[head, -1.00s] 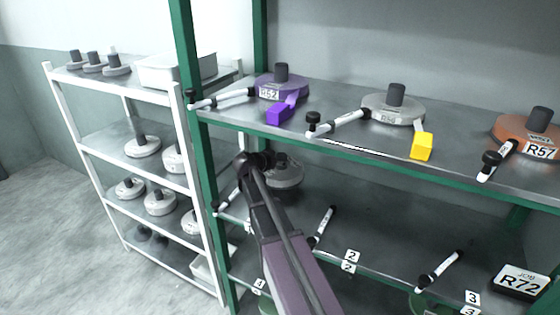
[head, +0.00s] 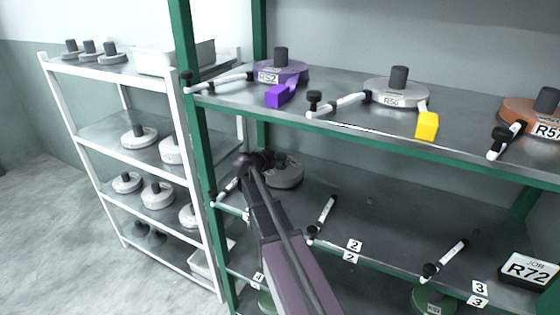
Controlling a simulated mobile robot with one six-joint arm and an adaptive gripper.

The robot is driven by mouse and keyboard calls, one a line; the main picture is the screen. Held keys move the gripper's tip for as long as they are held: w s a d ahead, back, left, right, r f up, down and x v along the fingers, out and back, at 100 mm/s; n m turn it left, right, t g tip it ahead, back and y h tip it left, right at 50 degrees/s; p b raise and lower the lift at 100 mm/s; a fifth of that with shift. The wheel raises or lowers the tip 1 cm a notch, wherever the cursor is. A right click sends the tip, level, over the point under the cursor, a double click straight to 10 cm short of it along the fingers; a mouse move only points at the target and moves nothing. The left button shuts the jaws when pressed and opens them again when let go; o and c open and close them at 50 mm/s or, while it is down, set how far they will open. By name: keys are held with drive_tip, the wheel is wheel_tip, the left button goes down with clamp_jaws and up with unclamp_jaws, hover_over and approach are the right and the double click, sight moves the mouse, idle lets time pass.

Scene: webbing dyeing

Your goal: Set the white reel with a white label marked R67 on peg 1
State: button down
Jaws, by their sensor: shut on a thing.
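A pale grey-looking reel (head: 287,178) is in shadow at the left end of the middle shelf of the green rack. My gripper (head: 279,159) is at its dark hub and shut on it; the fingers are dark and hard to make out. No label can be read on this reel. A white peg with a dark end (head: 229,187) is at the shelf's left front, partly beside my arm. Its number tag is mostly hidden, so I cannot read it. Pegs 2 (head: 322,217) and 3 (head: 446,260) stand empty farther right.
The upper shelf holds a purple reel R52 (head: 292,75), a pale reel (head: 381,95) and an orange reel (head: 516,108), with pegs in front. A sign R72 (head: 529,268) stands at right. A white rack (head: 107,157) with several reels stands left. The middle shelf's centre is clear.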

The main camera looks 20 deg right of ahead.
idle(0.3)
unclamp_jaws()
idle(0.4)
